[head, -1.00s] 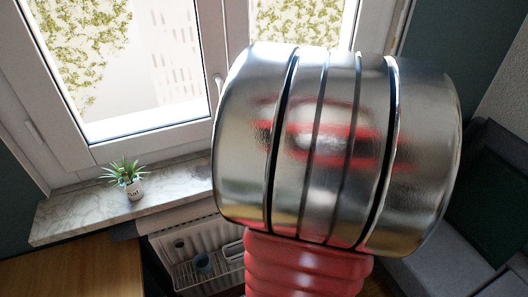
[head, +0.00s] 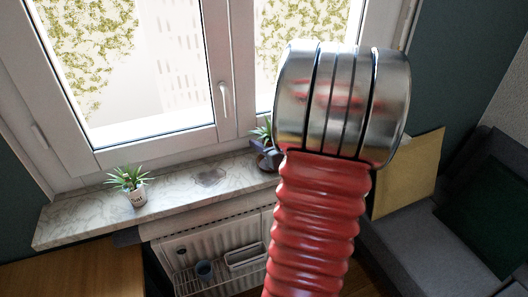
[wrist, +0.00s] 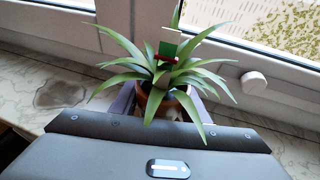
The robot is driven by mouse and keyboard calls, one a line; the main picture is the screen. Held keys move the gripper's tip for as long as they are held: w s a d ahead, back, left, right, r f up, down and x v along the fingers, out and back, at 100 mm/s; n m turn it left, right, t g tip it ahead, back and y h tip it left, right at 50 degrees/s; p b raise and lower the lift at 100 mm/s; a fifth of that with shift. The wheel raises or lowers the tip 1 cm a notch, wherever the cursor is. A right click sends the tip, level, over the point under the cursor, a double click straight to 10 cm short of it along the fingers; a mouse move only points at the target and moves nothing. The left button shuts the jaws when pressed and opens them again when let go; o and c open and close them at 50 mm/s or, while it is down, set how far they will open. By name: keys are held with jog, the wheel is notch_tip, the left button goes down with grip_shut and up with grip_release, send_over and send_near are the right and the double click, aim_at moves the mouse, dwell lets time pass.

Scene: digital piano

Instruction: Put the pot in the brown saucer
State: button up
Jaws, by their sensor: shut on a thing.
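A spiky green plant in a brownish pot (wrist: 176,104) stands at the middle of the wrist view, with a small tag among its leaves. My gripper (wrist: 162,104) is shut on this pot, with a greyish finger on either side; its dark body hides the pot's lower part. In the head view the plant (head: 263,131) shows just left of my arm, with the dark gripper (head: 268,158) around its pot over the sill. I cannot tell whether the pot touches the sill. I cannot make out a brown saucer in either view.
A flat grey patch (head: 210,177) marks the sill between the plants. The window frame (head: 180,145) rises behind. A radiator with a rack (head: 205,270) is below.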

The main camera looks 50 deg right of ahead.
jog(key=shift+f, duration=1.95)
jog(key=shift+f, duration=0.1)
jog(key=o, duration=1.2)
jog(key=shift+o, duration=0.2)
jog(key=shift+s+a+r, duration=0.1)
jog(key=shift+s+r, duration=0.15)
jog(key=shift+s, duration=0.15)
jog(key=v, duration=1.1)
